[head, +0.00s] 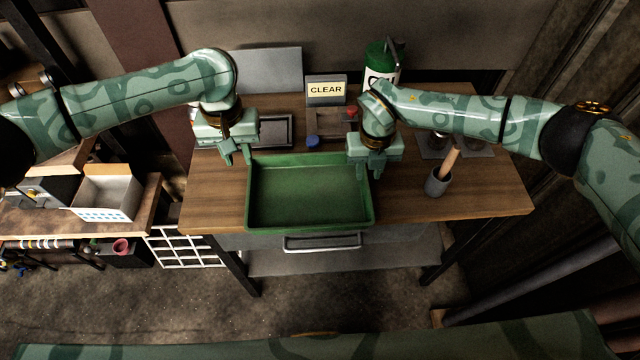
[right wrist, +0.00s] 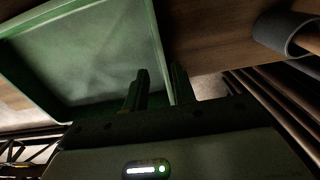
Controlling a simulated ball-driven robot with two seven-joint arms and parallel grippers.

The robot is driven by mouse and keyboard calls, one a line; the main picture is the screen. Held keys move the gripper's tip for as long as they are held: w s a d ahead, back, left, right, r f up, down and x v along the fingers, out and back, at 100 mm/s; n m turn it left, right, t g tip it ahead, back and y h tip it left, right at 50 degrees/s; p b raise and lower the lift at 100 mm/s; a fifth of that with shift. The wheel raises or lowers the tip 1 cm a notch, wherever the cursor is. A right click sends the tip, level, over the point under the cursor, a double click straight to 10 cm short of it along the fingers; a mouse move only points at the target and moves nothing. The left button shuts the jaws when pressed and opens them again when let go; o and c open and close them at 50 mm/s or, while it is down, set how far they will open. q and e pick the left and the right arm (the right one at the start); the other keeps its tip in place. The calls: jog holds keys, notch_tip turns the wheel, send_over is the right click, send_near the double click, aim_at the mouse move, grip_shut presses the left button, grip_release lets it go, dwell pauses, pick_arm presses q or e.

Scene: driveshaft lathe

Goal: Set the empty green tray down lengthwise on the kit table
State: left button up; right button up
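The empty green tray (head: 310,200) lies level on the wooden kit table (head: 460,200), its long side running left to right and its near rim close to the table's front edge. My left gripper (head: 238,158) is open at the tray's far left corner, its fingers apart beside the left rim. My right gripper (head: 371,172) is at the far right corner. In the right wrist view its fingers (right wrist: 158,88) stand apart, one inside the tray (right wrist: 90,60) and one outside, with the rim between them.
Behind the tray stand a CLEAR sign (head: 326,90), a green canister (head: 383,65), a dark frame (head: 275,130) and a blue cap (head: 313,142). A grey cup (head: 437,183) with a wooden handle stands to the right. A side bench with a white box (head: 106,195) is at left.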

notch_tip(320, 180, up, 6)
jog(key=shift+f, duration=0.15)
dwell(0.6)
